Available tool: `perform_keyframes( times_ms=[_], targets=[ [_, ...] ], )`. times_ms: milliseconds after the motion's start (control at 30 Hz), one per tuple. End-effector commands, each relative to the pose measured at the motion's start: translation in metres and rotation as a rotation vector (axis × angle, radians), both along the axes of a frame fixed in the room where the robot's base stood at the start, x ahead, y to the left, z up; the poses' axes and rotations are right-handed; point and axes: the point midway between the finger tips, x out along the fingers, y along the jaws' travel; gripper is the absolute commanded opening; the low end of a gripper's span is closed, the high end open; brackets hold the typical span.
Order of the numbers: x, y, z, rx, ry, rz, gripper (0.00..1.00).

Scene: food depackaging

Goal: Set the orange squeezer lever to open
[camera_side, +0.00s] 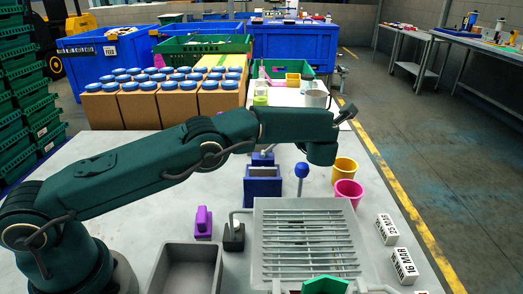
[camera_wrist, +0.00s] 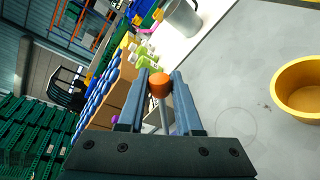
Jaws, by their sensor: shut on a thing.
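The orange lever knob (camera_wrist: 158,84) is a round ball on a thin grey rod (camera_wrist: 163,118) in the wrist view. My gripper (camera_wrist: 160,86) has a finger on each side of the ball and is shut on it. In the side view my gripper (camera_side: 346,112) is a small dark shape beyond my wrist, near the metal pot. The orange knob cannot be made out in that view. The body of the orange squeezer is not clearly seen in either view.
A blue-knobbed lever (camera_side: 301,171) stands beside a blue box (camera_side: 263,187). A yellow cup (camera_side: 345,170), also in the wrist view (camera_wrist: 300,90), and a pink cup (camera_side: 348,193) stand to the right. A metal pot (camera_side: 316,98) stands behind. A slatted grey rack (camera_side: 310,240) is in front.

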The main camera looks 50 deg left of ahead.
Motion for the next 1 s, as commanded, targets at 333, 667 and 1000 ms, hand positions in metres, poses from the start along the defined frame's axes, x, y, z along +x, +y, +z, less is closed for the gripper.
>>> perform_keyframes(
  times_ms=[333, 667, 1000],
  targets=[
    [-0.003, 0.002, 0.005, -0.030, -0.029, -0.002, 0.00],
    [-0.015, 0.014, 0.018, -0.134, -0.133, -0.001, 0.00],
    [-0.036, 0.035, 0.034, -0.299, -0.298, 0.000, 0.00]
  ],
)
